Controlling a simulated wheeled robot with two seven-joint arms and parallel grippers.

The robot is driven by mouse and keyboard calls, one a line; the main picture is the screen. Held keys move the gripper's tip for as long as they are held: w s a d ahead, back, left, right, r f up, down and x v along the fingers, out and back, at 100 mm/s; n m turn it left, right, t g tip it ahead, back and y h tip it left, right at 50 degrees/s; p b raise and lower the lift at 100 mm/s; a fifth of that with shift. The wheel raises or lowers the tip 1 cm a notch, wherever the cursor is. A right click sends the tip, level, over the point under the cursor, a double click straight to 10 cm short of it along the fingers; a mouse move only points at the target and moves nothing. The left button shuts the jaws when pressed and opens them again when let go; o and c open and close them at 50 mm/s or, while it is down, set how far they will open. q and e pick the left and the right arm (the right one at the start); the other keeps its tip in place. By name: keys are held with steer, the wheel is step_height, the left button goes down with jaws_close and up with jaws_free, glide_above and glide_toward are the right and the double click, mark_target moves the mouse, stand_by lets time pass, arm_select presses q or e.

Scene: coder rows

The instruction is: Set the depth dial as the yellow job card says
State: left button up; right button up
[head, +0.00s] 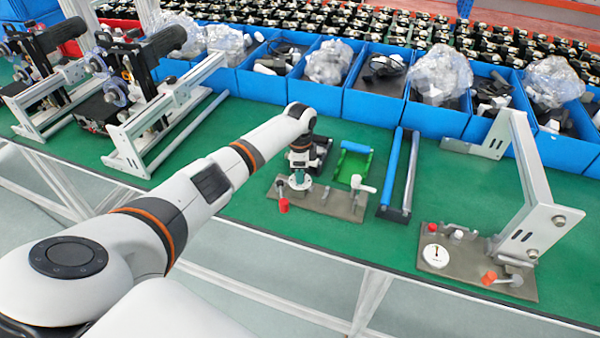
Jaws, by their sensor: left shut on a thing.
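My left gripper (300,172) points down over a brown fixture plate (322,200) near the table's front edge. It is shut on the small knob of a round pale dial on that plate. The gripper covers most of the knob, and the dial's marks and setting are too small to read. A second plate (470,268) at the right carries a white disc (435,256) with a dark pointer mark, apart from my gripper. I cannot make out a yellow job card. My right gripper is not in view.
A red-tipped lever (283,205) and a white-tipped lever (357,183) flank the dial. Behind are a green tray (353,163) and a blue roller (391,167). A tall white bracket (530,190) stands right. Blue bins (372,106) line the back.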

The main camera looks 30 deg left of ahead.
arm_select(q)
steer(key=m+b, duration=0.1)
steer(key=m, duration=0.5)
steer(key=m+b, duration=0.1)
steer(key=m, duration=0.5)
steer(key=shift+m, duration=0.4)
stand_by(0.3)
steer(key=o, duration=1)
steer(key=shift+r, duration=0.15)
step_height(320, 180, up, 12)
steer(key=b, duration=0.2)
steer(key=shift+b, duration=0.4)
